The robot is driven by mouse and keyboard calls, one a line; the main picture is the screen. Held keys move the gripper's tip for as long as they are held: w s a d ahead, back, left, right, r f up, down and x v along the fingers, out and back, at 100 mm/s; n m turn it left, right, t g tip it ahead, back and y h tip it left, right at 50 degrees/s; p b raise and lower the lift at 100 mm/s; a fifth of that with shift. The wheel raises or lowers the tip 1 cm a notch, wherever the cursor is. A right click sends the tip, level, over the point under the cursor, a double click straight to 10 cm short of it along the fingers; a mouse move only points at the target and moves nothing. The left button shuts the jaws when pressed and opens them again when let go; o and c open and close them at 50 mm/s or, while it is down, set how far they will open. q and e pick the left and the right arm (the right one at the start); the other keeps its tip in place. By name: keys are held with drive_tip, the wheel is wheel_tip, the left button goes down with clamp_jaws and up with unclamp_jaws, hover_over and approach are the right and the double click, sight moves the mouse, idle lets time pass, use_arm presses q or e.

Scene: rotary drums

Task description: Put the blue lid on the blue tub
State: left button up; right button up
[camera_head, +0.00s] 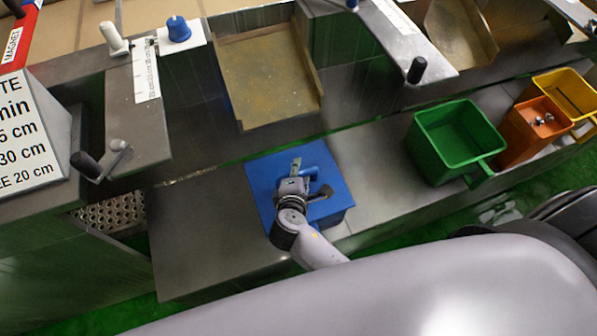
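My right gripper (311,178) is over the middle of the blue top, close to the handle. Its two fingers are spread apart, with the handle near the gap between them. Whether they touch the handle I cannot tell. My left gripper is not in view.
A green bin (457,140), an orange bin (537,128) with small metal parts and a yellow bin (567,94) stand at the right. A worn tray (268,82) is behind. A crank handle (86,165) juts out at left. The ledge left of the blue piece is clear.

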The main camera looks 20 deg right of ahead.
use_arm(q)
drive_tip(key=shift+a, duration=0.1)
use_arm(e)
drive_tip(key=shift+o, duration=0.4)
drive_tip(key=v, duration=1.2)
